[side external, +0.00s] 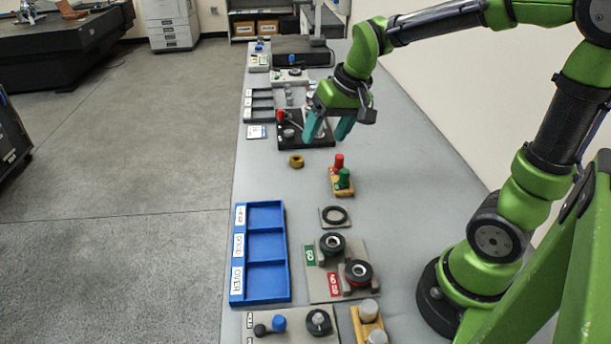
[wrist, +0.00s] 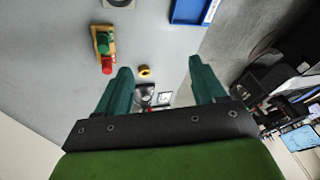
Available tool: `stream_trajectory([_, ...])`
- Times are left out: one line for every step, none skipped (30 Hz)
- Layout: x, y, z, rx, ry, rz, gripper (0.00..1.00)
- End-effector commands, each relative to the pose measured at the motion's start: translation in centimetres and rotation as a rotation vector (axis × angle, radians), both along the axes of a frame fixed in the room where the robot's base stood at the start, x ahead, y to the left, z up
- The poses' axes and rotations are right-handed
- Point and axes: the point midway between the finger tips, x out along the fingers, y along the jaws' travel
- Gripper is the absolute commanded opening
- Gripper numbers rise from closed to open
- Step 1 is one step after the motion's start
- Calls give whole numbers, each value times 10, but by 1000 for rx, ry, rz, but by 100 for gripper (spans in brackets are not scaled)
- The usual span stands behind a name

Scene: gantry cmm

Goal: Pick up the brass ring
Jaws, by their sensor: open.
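The brass ring (side external: 296,161) lies on the grey table, left of and below my gripper in the side view. It also shows in the wrist view (wrist: 145,71), small and between the lines of the two fingers. My gripper (side external: 327,132) has teal fingers held apart, with nothing between them. It is above the table, over the near part of a black fixture. In the wrist view the fingers (wrist: 158,78) are spread wide, and the ring is apart from both.
A wooden block with red and green knobs (side external: 342,180) stands near the ring, to its right. A blue three-compartment tray (side external: 287,252) and a go/no-go gauge plate (side external: 321,287) are nearer. The black fixture (side external: 318,143) is behind the ring. Table left of the ring is clear.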

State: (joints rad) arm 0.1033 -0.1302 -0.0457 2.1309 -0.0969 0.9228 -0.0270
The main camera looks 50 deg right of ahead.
Motion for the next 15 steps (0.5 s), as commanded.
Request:
stream_trajectory([20, -14, -11, -16, 34, -10, 69])
stream_trajectory([30, -22, -16, -28, 49, -11, 69])
stream_trajectory([44, -32, -23, -44, 65, -13, 69])
stream_trajectory([54, -40, -28, -56, 76, -14, 69])
stream_trajectory([63, -47, -33, -69, 87, -14, 69])
stream_trajectory([74, -56, -40, -84, 100, -13, 69])
stream_trajectory([82, -63, -44, -96, 108, -12, 69])
stream_trajectory([89, -69, -48, -107, 114, -10, 69])
stream_trajectory([98, -77, -52, -122, 118, -8, 69])
stream_trajectory([104, -82, -54, -134, 120, -4, 69])
stream_trajectory([110, -86, -55, -145, 120, -1, 69])
stream_trajectory([117, -90, -53, -158, 114, 5, 69])
stream_trajectory([121, -93, -51, -168, 108, 10, 69])
stream_trajectory([124, -94, -48, -176, 100, 14, 69])
stream_trajectory([127, -95, -44, -183, 91, 18, 69])
